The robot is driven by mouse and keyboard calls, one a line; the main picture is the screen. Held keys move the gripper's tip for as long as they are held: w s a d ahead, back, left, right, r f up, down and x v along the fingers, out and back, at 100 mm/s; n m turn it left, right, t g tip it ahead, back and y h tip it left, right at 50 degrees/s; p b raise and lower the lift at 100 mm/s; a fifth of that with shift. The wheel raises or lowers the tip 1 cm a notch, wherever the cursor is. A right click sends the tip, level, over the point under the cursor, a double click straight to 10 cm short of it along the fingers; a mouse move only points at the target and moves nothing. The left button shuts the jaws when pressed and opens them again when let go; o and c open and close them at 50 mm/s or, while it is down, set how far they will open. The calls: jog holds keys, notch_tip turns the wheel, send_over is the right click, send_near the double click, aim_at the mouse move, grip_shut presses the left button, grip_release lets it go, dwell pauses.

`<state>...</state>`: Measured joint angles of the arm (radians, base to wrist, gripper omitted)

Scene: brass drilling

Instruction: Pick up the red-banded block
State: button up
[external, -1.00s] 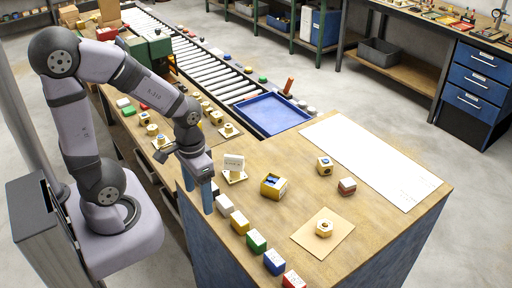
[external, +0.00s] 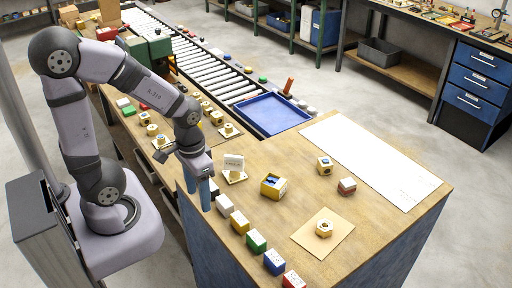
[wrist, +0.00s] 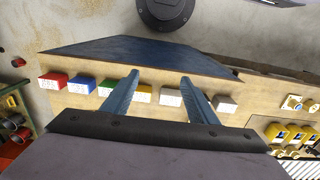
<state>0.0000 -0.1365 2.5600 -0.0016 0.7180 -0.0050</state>
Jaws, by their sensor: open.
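The red-banded block (external: 346,186) is a small wooden cube with a pale top and a reddish band. It sits upright on the bench in the external view, left of the white sheet. My gripper (external: 198,198) points down at the bench's left edge, far to the left of this block. Its blue fingers are apart with nothing between them, and they also show in the wrist view (wrist: 160,77). I cannot make out the red-banded block in the wrist view.
A yellow block (external: 325,166), an open yellow box (external: 273,187) and a block on a tan mat (external: 323,228) stand nearby. Several coloured blocks, including a green one (external: 256,241), line the front edge. A blue tray (external: 271,114) lies behind.

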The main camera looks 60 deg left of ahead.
notch_tip(320, 180, up, 4)
jog(key=r, duration=0.1)
jog(key=w+a+f+t+y+b, duration=0.2)
jog(key=w+t+b, duration=0.6)
jog(key=w, duration=1.4)
jog(key=r+m+t+h+b, duration=0.1)
jog(key=m+t+h+b, duration=0.3)
jog(key=b, duration=0.6)
send_over(342, 186)
jog(key=s+a, duration=0.1)
jog(key=s, duration=0.3)
jog(key=n+t+h, duration=0.1)
jog(key=f, duration=1.6)
jog(key=shift+s+a, duration=0.1)
jog(key=shift+s, duration=0.1)
jog(key=shift+p+x, duration=0.6)
jog(key=shift+x, duration=0.5)
